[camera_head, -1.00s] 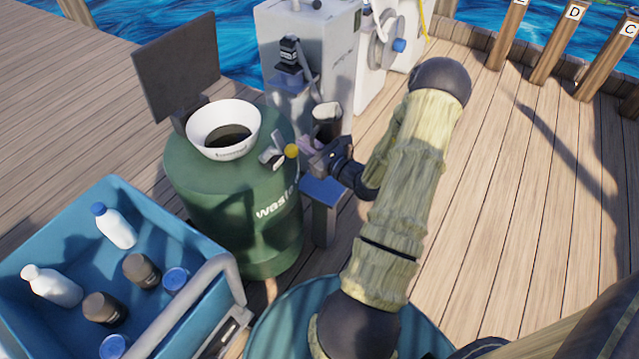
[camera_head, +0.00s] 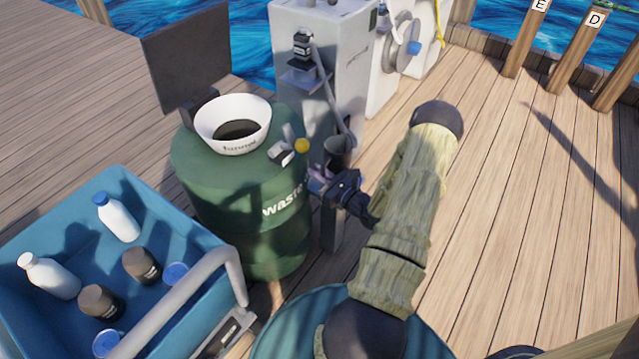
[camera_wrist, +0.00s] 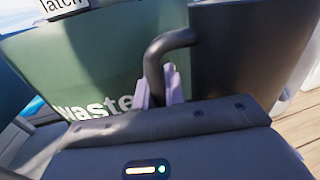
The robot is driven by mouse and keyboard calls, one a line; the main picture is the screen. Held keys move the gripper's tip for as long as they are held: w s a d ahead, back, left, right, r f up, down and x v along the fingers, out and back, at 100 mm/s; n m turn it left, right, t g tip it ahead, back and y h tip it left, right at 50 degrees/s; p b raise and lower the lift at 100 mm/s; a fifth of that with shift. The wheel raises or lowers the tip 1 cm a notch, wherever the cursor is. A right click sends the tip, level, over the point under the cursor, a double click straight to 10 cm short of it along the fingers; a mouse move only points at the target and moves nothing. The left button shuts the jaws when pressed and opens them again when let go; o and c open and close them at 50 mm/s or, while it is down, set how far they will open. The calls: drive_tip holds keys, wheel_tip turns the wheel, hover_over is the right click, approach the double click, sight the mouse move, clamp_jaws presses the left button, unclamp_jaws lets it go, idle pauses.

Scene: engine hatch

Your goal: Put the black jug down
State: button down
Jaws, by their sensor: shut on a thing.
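The black jug (camera_head: 338,147) is upright beside the green waste drum, at the top of a narrow post-like stand (camera_head: 332,228). I cannot tell whether its base touches the stand's top, which is mostly hidden. My gripper (camera_head: 318,182) is shut on the jug's handle. In the wrist view, the fingers (camera_wrist: 160,90) close around the curved dark handle (camera_wrist: 160,55), with the jug's body to the right of it.
The green waste drum (camera_head: 245,190) with a white funnel (camera_head: 233,139) stands just left of the jug. A blue crate (camera_head: 200,240) of bottles is at the lower left. A grey machine cabinet (camera_head: 345,50) stands behind. Deck at right is clear.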

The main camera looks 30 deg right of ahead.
drive_tip(key=shift+f+b, duration=0.8)
drive_tip(key=shift+f, duration=1.4)
drive_tip(key=shift+f, duration=0.15)
drive_tip(key=c, duration=1.5)
unclamp_jaws()
drive_tip(key=shift+o, duration=0.2)
drive_tip(key=shift+s, duration=0.15)
drive_tip(key=s+d+p, duration=0.2)
drive_tip(key=s+p, duration=0.1)
drive_tip(key=s, duration=0.8)
drive_tip(key=shift+s+d, duration=0.15)
drive_tip(key=shift+s, duration=0.2)
drive_tip(key=shift+w, duration=0.1)
